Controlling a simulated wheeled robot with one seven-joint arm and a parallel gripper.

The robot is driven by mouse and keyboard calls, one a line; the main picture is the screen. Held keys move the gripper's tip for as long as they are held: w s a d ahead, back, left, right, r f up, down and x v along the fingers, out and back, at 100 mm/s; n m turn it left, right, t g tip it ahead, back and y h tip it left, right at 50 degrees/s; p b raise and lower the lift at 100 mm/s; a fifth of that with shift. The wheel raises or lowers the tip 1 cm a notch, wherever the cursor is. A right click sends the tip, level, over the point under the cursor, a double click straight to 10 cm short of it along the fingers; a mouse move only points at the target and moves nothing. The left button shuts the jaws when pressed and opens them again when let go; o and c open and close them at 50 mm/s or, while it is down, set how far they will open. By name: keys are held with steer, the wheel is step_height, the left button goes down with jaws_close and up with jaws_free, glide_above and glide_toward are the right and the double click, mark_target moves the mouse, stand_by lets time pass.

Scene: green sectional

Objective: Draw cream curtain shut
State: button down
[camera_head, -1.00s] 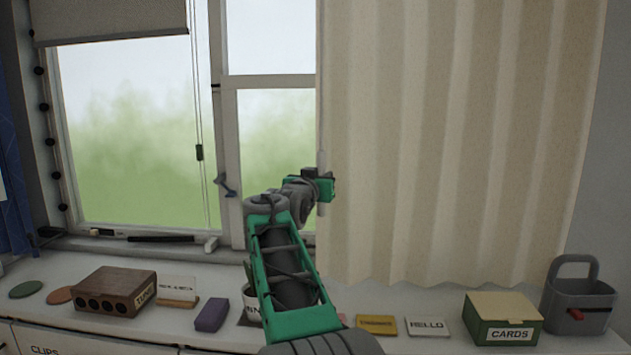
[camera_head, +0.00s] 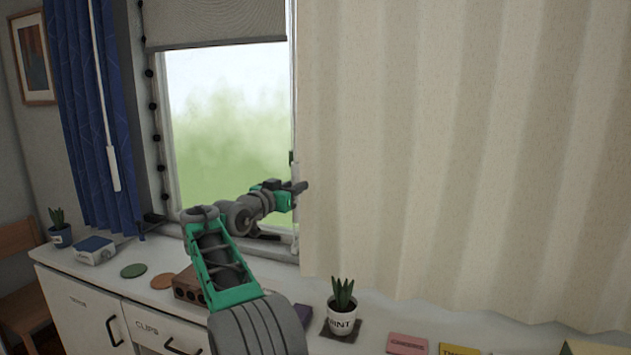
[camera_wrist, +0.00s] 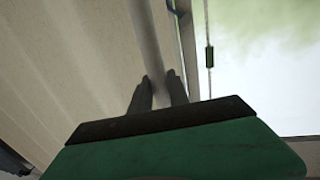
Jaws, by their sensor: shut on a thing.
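The cream curtain (camera_head: 430,140) hangs in pleats over the right side of the window, and it fills the left of the wrist view (camera_wrist: 60,70). Its left edge lies beside the left window pane (camera_head: 225,120), which is still uncovered. A pale thin rod (camera_wrist: 146,40) hangs along that edge. My gripper (camera_head: 300,187) is at this edge, at about the lower half of the pane. In the wrist view its two dark fingers (camera_wrist: 158,88) are closed around the rod. The exact contact is partly hidden by the fingers.
A blue curtain (camera_head: 95,120) with a white wand (camera_head: 114,170) hangs at the left. A roller blind (camera_head: 215,25) covers the pane's top. Below, the cabinet top holds a potted plant (camera_head: 342,305), a wooden block (camera_head: 187,285), coasters (camera_head: 133,270) and cards (camera_head: 407,344).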

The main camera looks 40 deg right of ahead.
steer(key=shift+w+a+r, duration=0.1)
steer(key=shift+w+a, duration=0.2)
steer(key=shift+w, duration=0.2)
steer(key=shift+w+a, duration=0.25)
steer(key=shift+w, duration=0.25)
steer(key=c, duration=1.3)
jaws_free()
steer(key=shift+w, duration=0.1)
steer(key=shift+o, duration=0.2)
steer(key=shift+d, duration=0.1)
steer(key=b+v, duration=0.2)
steer(key=v, duration=0.6)
steer(key=shift+d, duration=0.1)
